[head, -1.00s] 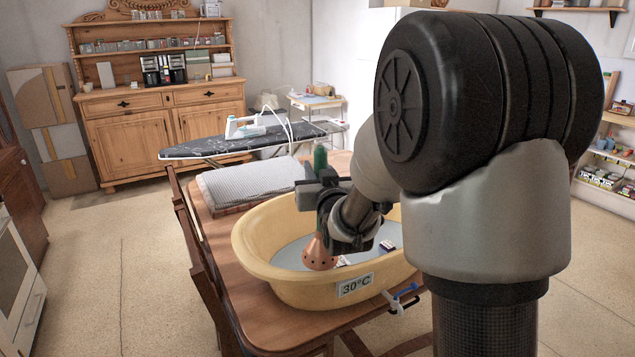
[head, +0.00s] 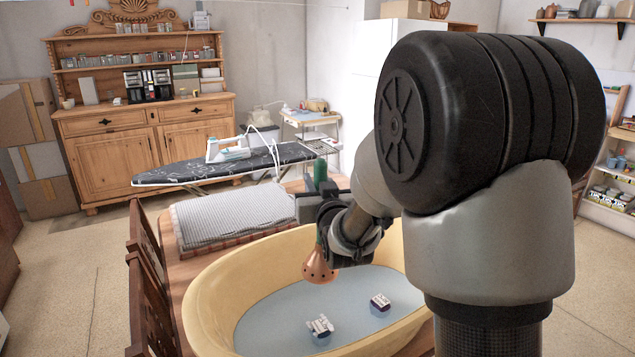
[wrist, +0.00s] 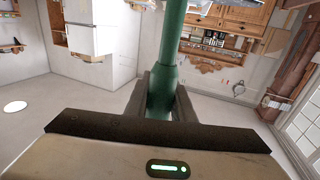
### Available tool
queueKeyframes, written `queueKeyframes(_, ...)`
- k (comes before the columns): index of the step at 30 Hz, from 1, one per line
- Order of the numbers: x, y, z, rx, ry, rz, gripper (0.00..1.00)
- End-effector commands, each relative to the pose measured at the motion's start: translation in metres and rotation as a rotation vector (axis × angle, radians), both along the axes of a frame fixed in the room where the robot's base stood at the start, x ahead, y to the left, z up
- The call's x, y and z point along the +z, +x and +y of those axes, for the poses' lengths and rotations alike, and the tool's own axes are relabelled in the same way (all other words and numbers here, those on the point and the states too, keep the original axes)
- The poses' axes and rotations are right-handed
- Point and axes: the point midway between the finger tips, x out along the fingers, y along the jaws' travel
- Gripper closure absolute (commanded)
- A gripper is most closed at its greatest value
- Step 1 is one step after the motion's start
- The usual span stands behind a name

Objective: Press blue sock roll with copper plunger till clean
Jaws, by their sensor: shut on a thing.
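My gripper (head: 316,194) is shut on the green handle (head: 320,170) of the copper plunger. The handle also shows between the two fingers in the wrist view (wrist: 172,55). The plunger's copper bell (head: 320,266) hangs, slightly tilted, over the yellow tub (head: 205,290), apart from the two rolls. The tub holds pale blue water (head: 275,310). Two small rolls lie in the water: one mostly white with some blue (head: 320,327), left of centre, and one dark blue or purple with a white top (head: 380,303), to the right. I cannot tell for sure which is the blue sock roll.
The tub stands on a wooden table (head: 180,268) with a folded grey cloth (head: 235,212) behind it. Wooden chairs (head: 150,285) line the left side. An ironing board (head: 190,174) with an iron (head: 228,148) stands beyond. Floor is open at left.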

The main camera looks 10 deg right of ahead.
Motion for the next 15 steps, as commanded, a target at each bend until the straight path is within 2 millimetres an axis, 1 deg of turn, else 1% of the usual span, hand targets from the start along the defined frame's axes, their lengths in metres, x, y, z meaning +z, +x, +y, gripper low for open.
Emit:
queueKeyframes(3, 0.001, 0.0, 0.0, 0.001, 0.0, -0.003, 1.0)
queueKeyframes(8, -0.003, 0.0, 0.0, 0.0, 0.0, -0.002, 1.0)
queueKeyframes(15, -0.021, 0.0, 0.0, 0.0, 0.0, -0.001, 1.0)
